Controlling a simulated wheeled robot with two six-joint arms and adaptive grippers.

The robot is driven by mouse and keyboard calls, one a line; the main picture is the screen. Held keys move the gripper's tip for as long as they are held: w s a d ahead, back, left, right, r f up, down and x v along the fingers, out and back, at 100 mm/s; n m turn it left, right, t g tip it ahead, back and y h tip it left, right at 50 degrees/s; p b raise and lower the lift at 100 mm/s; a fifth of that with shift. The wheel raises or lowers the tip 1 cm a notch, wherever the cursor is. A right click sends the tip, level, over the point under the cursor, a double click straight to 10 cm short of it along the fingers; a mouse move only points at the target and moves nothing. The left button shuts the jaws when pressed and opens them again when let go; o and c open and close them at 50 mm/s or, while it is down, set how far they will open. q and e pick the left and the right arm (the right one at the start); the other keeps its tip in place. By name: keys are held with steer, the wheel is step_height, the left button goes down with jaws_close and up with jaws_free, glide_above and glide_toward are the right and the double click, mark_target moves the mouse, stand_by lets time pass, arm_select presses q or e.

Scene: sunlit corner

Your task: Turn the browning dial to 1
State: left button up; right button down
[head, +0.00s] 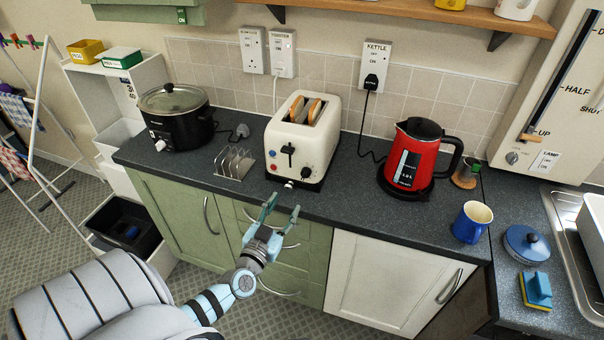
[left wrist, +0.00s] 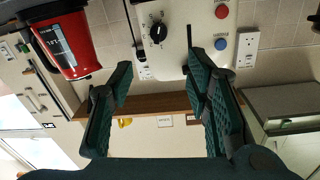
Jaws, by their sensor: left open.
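The cream toaster (head: 322,140) stands on the dark worktop with browned bread slices (head: 306,110) in its slots. On its front are a black lever (head: 288,149) and, lower to the right, the dark browning dial (head: 305,172). My left gripper (head: 282,206) is open and empty, in front of the toaster and apart from the dial. My right gripper is not in view.
A red kettle (head: 415,155) stands right of the toaster, a metal toast rack (head: 234,163) and black slow cooker (head: 178,122) left. A blue mug (head: 470,222) is farther right. The worktop directly before the toaster is mostly clear. Wall sockets (head: 375,65) are behind.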

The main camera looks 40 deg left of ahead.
mark_target(303, 177)
arm_select(q)
steer(key=b+x, duration=0.1)
steer(key=x, duration=0.3)
steer(key=b+x, duration=0.1)
steer(key=x, duration=0.3)
steer(key=f+b+x, duration=0.1)
steer(key=b+x, duration=0.1)
steer(key=x, duration=0.2)
steer(key=shift+w, duration=0.25)
steer(key=shift+w+r, duration=0.15)
steer(key=shift+w, duration=0.1)
steer(key=shift+s, duration=0.1)
jaws_close()
